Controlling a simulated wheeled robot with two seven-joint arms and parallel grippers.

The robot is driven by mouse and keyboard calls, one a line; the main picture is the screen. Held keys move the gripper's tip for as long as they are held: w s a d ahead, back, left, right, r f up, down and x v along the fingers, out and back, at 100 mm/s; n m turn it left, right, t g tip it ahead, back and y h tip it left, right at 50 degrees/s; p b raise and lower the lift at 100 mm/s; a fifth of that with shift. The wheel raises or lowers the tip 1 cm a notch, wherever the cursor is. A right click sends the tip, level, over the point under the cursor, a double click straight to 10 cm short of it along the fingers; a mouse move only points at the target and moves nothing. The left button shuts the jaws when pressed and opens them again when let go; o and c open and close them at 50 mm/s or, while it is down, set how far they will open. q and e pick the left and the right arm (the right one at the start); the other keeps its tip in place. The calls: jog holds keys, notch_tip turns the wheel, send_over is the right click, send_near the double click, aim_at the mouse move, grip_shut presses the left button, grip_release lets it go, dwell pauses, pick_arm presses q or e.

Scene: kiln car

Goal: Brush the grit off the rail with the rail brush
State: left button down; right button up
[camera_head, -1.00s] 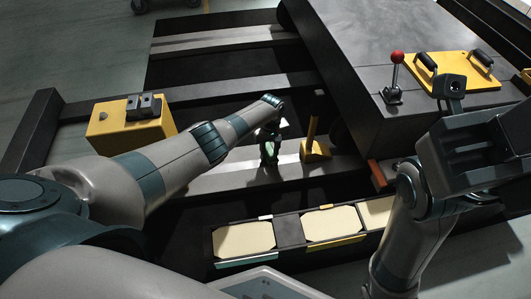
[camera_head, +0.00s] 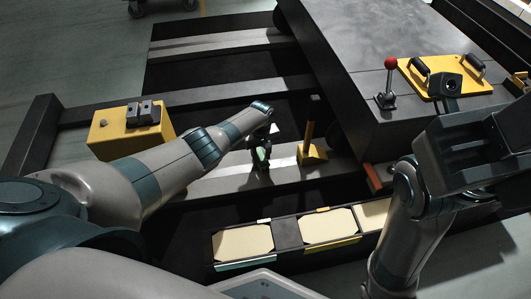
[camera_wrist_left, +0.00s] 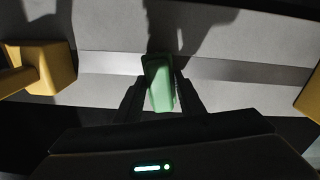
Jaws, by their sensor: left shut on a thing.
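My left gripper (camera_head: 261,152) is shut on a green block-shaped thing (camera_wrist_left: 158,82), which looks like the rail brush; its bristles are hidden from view. The gripper reaches down over the light grey rail (camera_head: 222,183), with the green thing at or just above its surface; I cannot tell whether it touches. In the left wrist view the rail (camera_wrist_left: 100,92) runs crosswise beneath the fingers. No grit can be made out. My right gripper (camera_head: 470,145) is at the right, beside the dark car; its jaw opening is unclear.
A yellow chock (camera_head: 312,153) with an upright handle stands on the rail right of the left gripper. A yellow box (camera_head: 128,132) is at the left. A red-knobbed lever (camera_head: 389,75) and yellow plate (camera_head: 440,78) top the car. Tan tiles (camera_head: 243,242) lie in front.

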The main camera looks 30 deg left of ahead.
pick_arm(q)
jog(key=shift+s+a, duration=0.15)
jog(key=shift+s+a+r+p, duration=0.1)
jog(key=shift+s+a+p, duration=0.5)
jog(key=shift+a+p, duration=0.25)
jog(key=shift+s+a+p, duration=0.3)
jog(key=shift+a+p, duration=0.05)
jog(key=shift+w+d, duration=0.1)
jog(key=shift+d, duration=0.05)
jog(key=shift+w+d+f+b, duration=0.2)
jog(key=shift+w+d+b, duration=0.5)
jog(key=shift+d, duration=0.2)
jog(key=shift+w+d+r, duration=0.1)
jog(key=shift+w+d, duration=0.1)
jog(key=shift+d, duration=0.05)
jog(key=shift+w+d, duration=0.1)
jog(key=shift+d, duration=0.05)
